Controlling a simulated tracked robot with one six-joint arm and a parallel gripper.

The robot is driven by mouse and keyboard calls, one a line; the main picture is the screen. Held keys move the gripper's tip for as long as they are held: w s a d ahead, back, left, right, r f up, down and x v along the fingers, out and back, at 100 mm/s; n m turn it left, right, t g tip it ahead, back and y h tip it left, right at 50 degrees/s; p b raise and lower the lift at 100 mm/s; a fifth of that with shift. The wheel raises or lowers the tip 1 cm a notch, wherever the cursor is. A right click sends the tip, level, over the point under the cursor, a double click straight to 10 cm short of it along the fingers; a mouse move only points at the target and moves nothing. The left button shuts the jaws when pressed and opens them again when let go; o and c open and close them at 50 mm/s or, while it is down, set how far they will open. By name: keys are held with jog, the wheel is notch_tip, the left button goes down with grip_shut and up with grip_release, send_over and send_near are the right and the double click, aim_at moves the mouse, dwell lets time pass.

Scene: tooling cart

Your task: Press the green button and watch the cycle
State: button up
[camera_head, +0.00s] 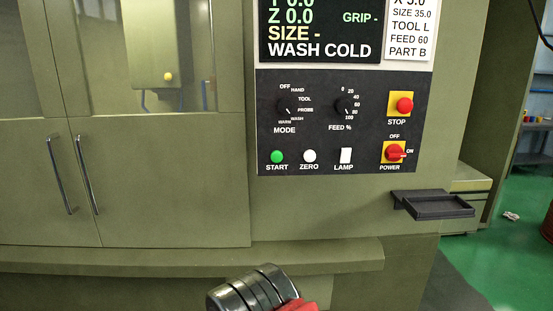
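The green START button (277,157) sits at the lower left of the black control panel (315,130) on the olive machine. The white ZERO button (310,156) and white LAMP switch (346,156) are to its right. The screen (320,30) above reads Z 0.0, SIZE -, GRIP - and WASH COLD. A dark, ribbed cylindrical part with red beside it shows at the bottom edge, below the panel and apart from it; it looks like part of my arm. My gripper's fingers cannot be made out.
The red STOP button (404,105), red POWER switch (395,152), MODE knob (288,106) and FEED knob (344,106) share the panel. A small black tray (437,206) juts out at lower right. Two door handles (88,175) and a ledge (190,260) are at left.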

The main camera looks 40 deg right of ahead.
grip_shut()
dwell(0.3)
dwell(1.2)
